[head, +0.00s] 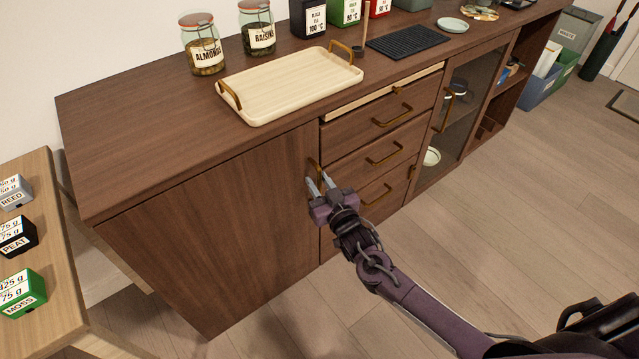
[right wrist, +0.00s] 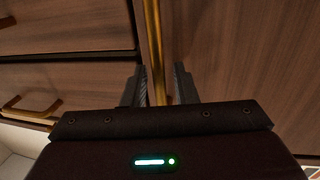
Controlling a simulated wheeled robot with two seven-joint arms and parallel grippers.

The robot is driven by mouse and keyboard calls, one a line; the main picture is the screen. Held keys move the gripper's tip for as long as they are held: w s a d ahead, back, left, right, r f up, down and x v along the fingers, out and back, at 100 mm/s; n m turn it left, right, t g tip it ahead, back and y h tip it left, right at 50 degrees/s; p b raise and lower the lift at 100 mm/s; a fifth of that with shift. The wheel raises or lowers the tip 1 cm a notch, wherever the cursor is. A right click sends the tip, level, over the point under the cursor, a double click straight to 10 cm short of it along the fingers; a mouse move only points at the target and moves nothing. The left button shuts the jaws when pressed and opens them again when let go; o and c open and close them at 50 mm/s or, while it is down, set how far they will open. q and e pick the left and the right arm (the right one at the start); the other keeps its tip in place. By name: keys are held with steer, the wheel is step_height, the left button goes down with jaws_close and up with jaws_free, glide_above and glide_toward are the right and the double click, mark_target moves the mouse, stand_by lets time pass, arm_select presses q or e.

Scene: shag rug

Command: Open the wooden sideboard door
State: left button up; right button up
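The sideboard's plain wooden door (head: 215,230) is at the left of its front and looks closed. Its brass bar handle (head: 313,167) is near the door's right edge, partly hidden by my fingers. My right gripper (head: 317,181) is at this handle. In the right wrist view, the brass handle (right wrist: 153,40) runs between the two spread fingertips (right wrist: 160,85), with a gap visible on at least one side. No firm grip on it shows. My left gripper is in neither view.
Drawers with brass handles (head: 385,154) are right of the door; a pale strip shows at the top one. A wooden tray (head: 290,88) and jars (head: 203,57) stand on top. A small table (head: 60,290) with boxes stands at left. Floor (head: 500,220) in front is clear.

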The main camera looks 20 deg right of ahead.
jaws_close()
